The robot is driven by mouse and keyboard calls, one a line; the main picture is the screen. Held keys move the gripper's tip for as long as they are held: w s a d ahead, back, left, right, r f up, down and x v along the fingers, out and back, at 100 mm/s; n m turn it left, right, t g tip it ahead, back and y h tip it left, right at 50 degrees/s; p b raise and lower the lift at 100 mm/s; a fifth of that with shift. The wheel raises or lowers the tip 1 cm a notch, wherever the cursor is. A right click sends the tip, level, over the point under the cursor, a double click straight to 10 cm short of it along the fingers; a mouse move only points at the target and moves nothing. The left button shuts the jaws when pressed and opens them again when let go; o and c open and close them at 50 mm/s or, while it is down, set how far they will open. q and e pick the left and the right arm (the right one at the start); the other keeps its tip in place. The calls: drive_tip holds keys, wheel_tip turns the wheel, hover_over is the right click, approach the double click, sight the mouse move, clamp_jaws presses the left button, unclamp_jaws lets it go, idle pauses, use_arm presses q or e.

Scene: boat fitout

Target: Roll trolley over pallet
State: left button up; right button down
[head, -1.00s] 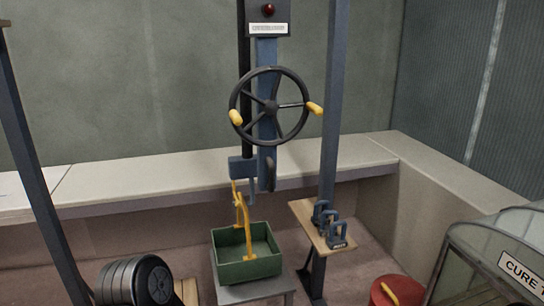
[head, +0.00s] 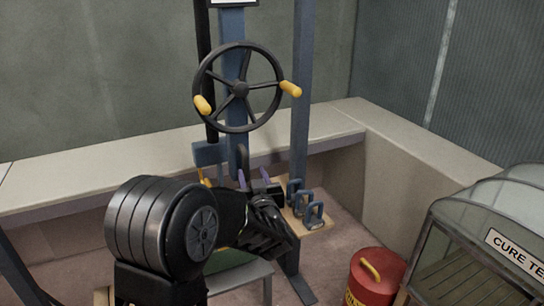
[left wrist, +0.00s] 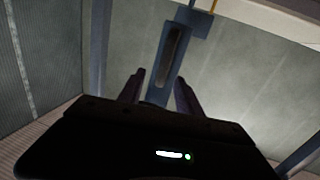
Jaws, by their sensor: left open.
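A blue column (head: 233,28) carries a black handwheel (head: 240,88) with two yellow knobs. Low on the column is a dark slotted part (head: 243,160), beside a blue block (head: 212,153). I cannot tell which part is the trolley. My left gripper (head: 253,177) is open and empty just below the slotted part. In the left wrist view the slotted bar (left wrist: 172,55) appears between and beyond the fingers (left wrist: 160,90); contact is not visible. No pallet is clearly visible. My right gripper is out of view.
A small wooden shelf (head: 317,225) with several blue clamps (head: 305,200) stands right of the gripper, by a blue upright (head: 300,90). A red bin (head: 374,277) and a glass-topped cabinet (head: 485,240) are at right. A pale bench (head: 100,165) runs behind.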

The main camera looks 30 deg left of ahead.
sight(246, 163)
use_arm(q)
drive_tip(key=shift+s+a+r, duration=0.1)
drive_tip(key=shift+s+r, duration=0.15)
drive_tip(key=shift+s, duration=0.05)
drive_tip(key=shift+w+a, duration=0.1)
drive_tip(key=shift+a, duration=0.05)
drive_tip(key=p+x, duration=0.1)
drive_tip(key=x, duration=0.6)
drive_tip(key=shift+w+a, duration=0.15)
drive_tip(key=shift+a, duration=0.05)
clamp_jaws()
idle(0.3)
idle(1.0)
